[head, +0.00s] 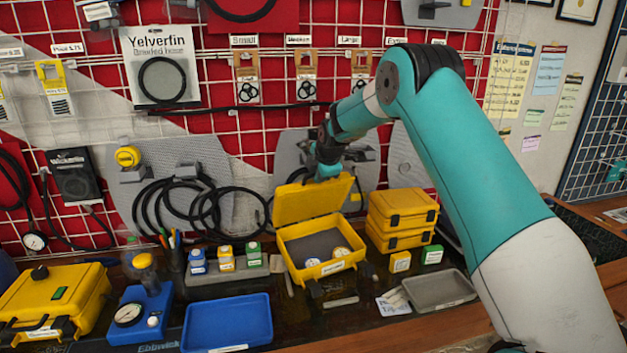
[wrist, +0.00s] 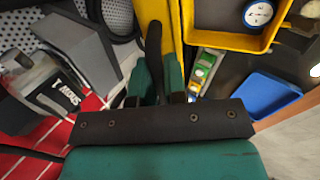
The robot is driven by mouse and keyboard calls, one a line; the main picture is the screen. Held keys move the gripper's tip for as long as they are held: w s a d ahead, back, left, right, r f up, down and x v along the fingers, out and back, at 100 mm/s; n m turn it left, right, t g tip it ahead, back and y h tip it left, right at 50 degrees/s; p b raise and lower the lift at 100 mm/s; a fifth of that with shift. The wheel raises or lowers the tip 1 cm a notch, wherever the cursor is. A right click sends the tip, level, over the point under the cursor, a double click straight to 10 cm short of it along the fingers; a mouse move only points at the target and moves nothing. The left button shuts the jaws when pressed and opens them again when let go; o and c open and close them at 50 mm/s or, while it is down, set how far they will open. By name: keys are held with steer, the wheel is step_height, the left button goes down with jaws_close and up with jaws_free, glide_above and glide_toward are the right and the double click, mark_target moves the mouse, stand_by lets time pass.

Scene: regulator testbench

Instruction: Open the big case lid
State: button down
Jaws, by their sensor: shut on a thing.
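A yellow case (head: 322,268) stands open in the middle of the bench. Its lid (head: 305,202) is raised, roughly upright. Two round gauges (head: 341,252) lie in the dark-lined base. My gripper (head: 325,172) is at the lid's top edge. In the wrist view my gripper (wrist: 160,90) is shut around a dark handle (wrist: 153,45) beside the yellow lid (wrist: 168,22). The exact contact is partly hidden by the fingers. The case's base (wrist: 232,40) and one gauge (wrist: 257,13) show at the upper right of the wrist view.
Two stacked yellow cases (head: 402,218) stand to the right. A closed yellow case (head: 55,300) and a blue tray (head: 228,322) are at the left. A grey tray (head: 438,290) lies at front right. Black hoses (head: 190,205) hang on the wall grid behind.

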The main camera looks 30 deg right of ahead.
steer(key=shift+w, duration=0.15)
steer(key=c, duration=1.2)
jaws_free()
steer(key=shift+r, duration=0.1)
steer(key=b+v, duration=0.5)
steer(key=v, duration=1.2)
steer(key=shift+r+b, duration=0.15)
steer(key=shift+b, duration=0.15)
